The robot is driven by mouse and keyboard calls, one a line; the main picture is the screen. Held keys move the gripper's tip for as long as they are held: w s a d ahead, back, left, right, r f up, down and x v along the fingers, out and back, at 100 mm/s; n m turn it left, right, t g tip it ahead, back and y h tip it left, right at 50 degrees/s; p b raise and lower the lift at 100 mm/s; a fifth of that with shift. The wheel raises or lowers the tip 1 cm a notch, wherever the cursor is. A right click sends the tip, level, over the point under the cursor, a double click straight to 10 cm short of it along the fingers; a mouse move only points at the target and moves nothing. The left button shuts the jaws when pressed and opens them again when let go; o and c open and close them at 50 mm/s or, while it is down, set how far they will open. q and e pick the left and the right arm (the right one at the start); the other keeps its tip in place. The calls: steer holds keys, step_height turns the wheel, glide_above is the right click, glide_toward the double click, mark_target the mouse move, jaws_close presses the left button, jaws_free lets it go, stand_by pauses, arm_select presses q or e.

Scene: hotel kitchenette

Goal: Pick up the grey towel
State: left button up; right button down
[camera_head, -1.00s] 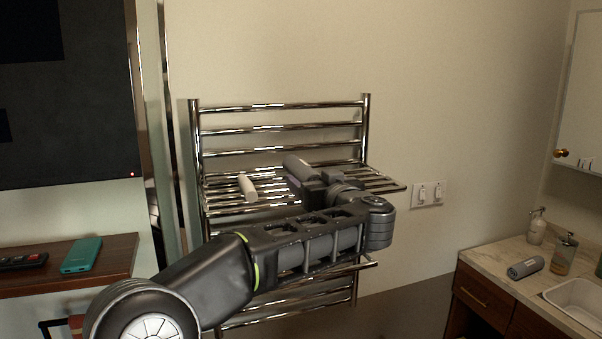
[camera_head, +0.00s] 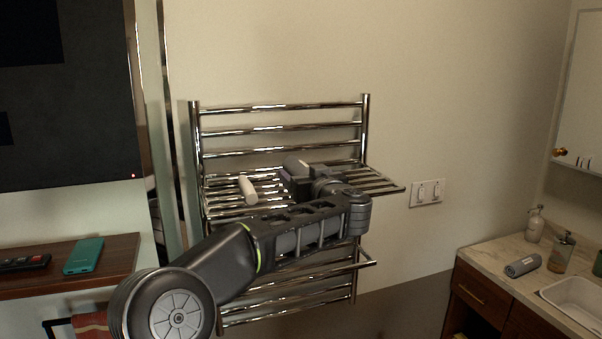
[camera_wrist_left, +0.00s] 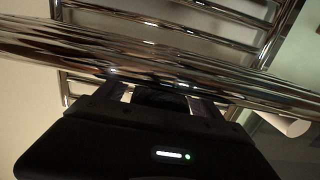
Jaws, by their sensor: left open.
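A grey rolled towel (camera_head: 296,165) lies on the shelf of the chrome rack (camera_head: 282,106), partly hidden by my left gripper. My left gripper (camera_head: 291,180) is open at the rack shelf, just in front of this roll. In the left wrist view, the open fingers (camera_wrist_left: 160,98) are close to the chrome bars, and no towel shows between them. Another grey roll (camera_head: 522,266) lies on the counter at the right. My right gripper is not in view.
A pale roll (camera_head: 248,189) lies on the same shelf, left of my gripper. A light switch (camera_head: 426,193) is on the wall right of the rack. Bottles (camera_head: 561,254) and a sink (camera_head: 580,297) are on the counter. A wooden shelf (camera_head: 110,262) holds a teal object (camera_head: 83,256).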

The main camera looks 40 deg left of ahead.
arm_select(q)
steer(key=shift+c, duration=0.3)
steer(key=c, duration=1.6)
steer(key=shift+r, duration=0.1)
